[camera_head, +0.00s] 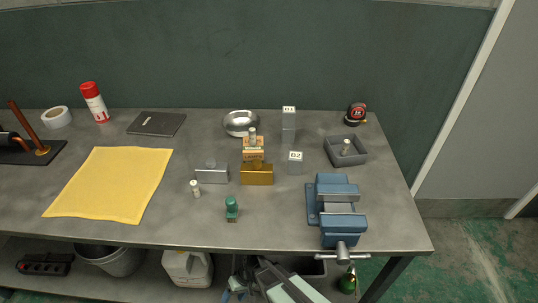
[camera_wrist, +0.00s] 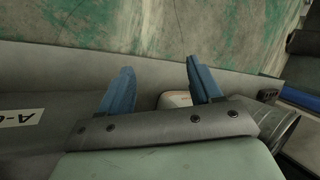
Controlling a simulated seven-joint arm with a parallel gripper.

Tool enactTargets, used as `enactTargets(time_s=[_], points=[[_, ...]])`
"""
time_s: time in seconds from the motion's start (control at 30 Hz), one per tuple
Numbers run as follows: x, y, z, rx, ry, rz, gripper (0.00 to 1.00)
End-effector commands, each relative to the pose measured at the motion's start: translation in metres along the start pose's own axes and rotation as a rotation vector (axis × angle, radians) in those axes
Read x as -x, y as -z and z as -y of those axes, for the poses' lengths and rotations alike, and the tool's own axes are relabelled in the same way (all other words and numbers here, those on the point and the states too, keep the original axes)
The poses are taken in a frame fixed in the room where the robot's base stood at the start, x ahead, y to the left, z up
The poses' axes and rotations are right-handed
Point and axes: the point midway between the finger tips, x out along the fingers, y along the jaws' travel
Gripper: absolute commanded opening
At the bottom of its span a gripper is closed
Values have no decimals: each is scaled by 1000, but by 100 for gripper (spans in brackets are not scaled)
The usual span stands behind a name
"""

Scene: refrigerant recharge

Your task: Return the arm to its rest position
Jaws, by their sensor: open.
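My gripper (camera_wrist: 160,76) is open in the wrist view, with two blue fingers spread apart and nothing held between them. Beyond the fingers are the green-stained floor and a grey shelf edge. In the head view, part of my arm shows at the bottom centre, low in front of the bench (camera_head: 270,234) and below its top. It is apart from the items on the bench. Part of a white jug (camera_wrist: 176,98) shows behind the fingers in the wrist view; the jug also stands on the lower shelf in the head view (camera_head: 186,268).
A blue vise (camera_head: 338,226) stands at the bench's front right, its handle overhanging the edge. A green-capped item (camera_head: 232,204), small blocks, a grey bin (camera_head: 359,157) and a metal bowl (camera_head: 232,130) stand on top. A yellow cloth (camera_head: 110,184) lies left. A bucket (camera_head: 120,262) is below.

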Motion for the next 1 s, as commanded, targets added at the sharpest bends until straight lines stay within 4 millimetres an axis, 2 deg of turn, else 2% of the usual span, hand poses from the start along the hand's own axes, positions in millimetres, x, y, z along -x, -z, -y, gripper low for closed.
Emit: enactTargets(time_s=[0.03,0.2,0.5,0.63,0.8,0.9,1.0], points=[[7,-16,-19,-38,-21,14,64],[23,-60,-72,-149,-90,67,64],[49,-149,-144,-348,-202,172,64],[60,-191,-167,-434,-246,222,64],[71,-238,-185,-528,-291,280,64],[75,-257,-191,-567,-309,305,64],[78,-268,-194,-588,-321,320,64]])
